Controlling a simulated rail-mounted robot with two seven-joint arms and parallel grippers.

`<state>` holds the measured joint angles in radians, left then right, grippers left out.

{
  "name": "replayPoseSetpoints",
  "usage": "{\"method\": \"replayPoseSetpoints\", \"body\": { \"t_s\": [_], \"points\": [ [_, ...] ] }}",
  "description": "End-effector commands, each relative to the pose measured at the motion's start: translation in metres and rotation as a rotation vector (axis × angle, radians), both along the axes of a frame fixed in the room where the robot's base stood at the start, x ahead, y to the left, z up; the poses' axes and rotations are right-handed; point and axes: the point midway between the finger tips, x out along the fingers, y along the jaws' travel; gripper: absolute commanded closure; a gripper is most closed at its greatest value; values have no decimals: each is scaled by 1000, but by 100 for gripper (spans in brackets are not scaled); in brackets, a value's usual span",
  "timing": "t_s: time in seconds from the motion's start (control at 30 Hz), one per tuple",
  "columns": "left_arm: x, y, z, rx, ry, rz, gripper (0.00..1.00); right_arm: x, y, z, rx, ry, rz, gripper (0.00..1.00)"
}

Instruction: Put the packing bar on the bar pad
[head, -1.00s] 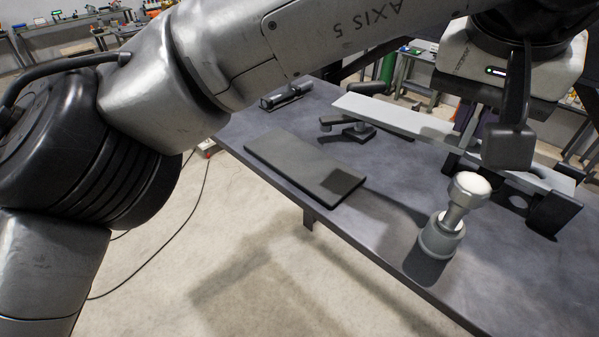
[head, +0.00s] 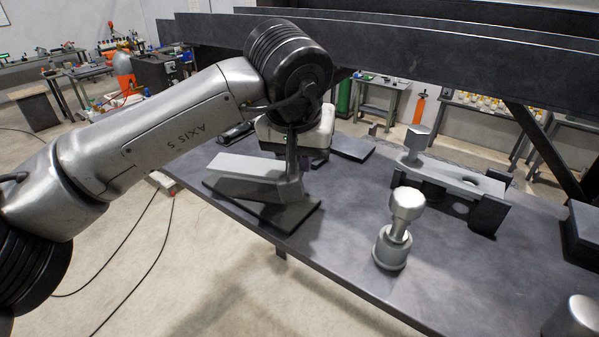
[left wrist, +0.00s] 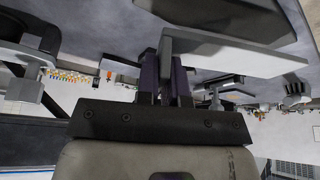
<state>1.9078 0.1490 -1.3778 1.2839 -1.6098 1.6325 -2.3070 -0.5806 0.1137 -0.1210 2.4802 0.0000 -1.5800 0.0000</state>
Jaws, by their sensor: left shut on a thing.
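The packing bar (head: 245,168) is a long light grey flat bar. It lies along and over the bar pad (head: 228,199), a dark flat slab near the table's front left edge. I cannot tell whether they touch. My left gripper (head: 291,178) is shut on the bar from above, and its finger hides part of the bar. In the left wrist view, the bar (left wrist: 215,58) sticks out to the right from between the fingers (left wrist: 166,82). My right gripper is not in view.
A silver knobbed post (head: 394,240) stands in a grey socket to the right. Behind it, a grey plate with a hole (head: 450,175) rests on dark blocks. A dark box (head: 582,232) is at the right edge. Table between pad and post is clear.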

Motion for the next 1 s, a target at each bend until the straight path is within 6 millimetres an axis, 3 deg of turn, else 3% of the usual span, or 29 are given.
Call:
{"method": "replayPoseSetpoints", "body": {
  "t_s": [0.2, 0.5, 0.93, 0.97, 1.0],
  "points": [
    [1, 2, -5, 0, -2, 0, 100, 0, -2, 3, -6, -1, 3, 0],
    [1, 1, -37, 0, -2, 0, 100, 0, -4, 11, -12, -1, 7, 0],
    [1, 1, -43, 0, -3, 1, 100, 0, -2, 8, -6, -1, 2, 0],
    [1, 1, -44, 0, -1, 1, 90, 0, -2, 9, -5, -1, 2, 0],
    [1, 1, -44, 0, -1, 1, 86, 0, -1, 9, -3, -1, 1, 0]
  ]
}}
